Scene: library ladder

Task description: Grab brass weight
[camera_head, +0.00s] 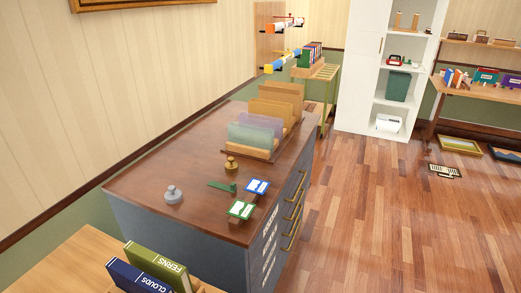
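The brass weight (231,165) is a small gold-coloured piece with a knob on top. It stands upright on the brown top of a dark cabinet (150,175), just in front of a wooden rack of upright boards. A similar grey metal weight (174,195) stands nearer and to the left on the same top. My gripper is not in view.
A green flat piece (221,186), a blue-framed card (257,187) and a green-framed card (241,209) lie near the brass weight. The upright boards (262,122) stand behind it. Books (150,268) stand in the foreground. Wooden floor (390,200) at right is mostly clear.

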